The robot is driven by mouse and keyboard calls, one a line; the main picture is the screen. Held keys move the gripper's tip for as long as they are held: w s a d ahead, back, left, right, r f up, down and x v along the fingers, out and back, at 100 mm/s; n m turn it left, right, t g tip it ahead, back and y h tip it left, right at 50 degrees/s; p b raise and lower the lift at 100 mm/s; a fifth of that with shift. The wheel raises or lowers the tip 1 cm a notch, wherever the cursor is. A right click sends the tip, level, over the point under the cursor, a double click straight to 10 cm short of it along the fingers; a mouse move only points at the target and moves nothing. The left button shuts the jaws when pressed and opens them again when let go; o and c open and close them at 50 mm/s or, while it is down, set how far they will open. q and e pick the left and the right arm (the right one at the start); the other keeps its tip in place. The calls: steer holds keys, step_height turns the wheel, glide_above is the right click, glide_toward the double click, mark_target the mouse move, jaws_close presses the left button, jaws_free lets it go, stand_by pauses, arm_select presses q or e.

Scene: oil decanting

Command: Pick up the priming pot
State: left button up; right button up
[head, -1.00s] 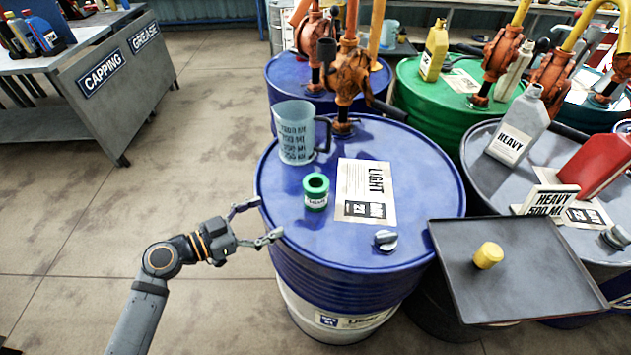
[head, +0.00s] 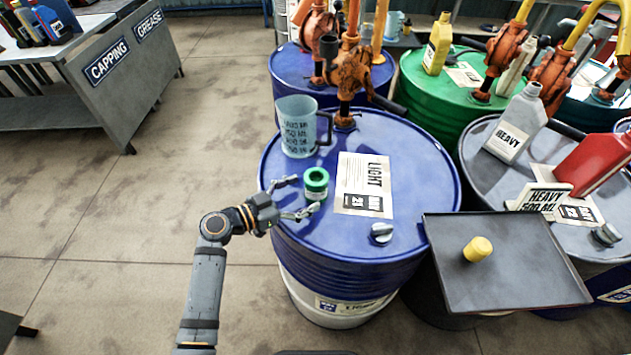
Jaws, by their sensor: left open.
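The priming pot appears to be the small green-topped pot (head: 316,184) with a pale label. It stands upright on the blue LIGHT drum (head: 400,215), near the drum's left side. My left gripper (head: 306,196) is open at the drum's left edge. Its two fingers point right toward the pot, one on the far side and one on the near side. The near fingertip is close to the pot's base; I cannot tell whether it touches. My right gripper is not in view.
A clear measuring jug (head: 298,128) stands behind the pot, near the rusty pump (head: 348,80). A label sheet (head: 352,184) and a grey cap (head: 381,233) lie to the right. A dark tray (head: 520,275) holds a yellow cap (head: 478,249).

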arm_select(q)
steer(key=shift+x, duration=1.1)
steer(key=shift+s+a, duration=0.1)
steer(key=shift+c, duration=0.6)
steer(key=c, duration=1.4)
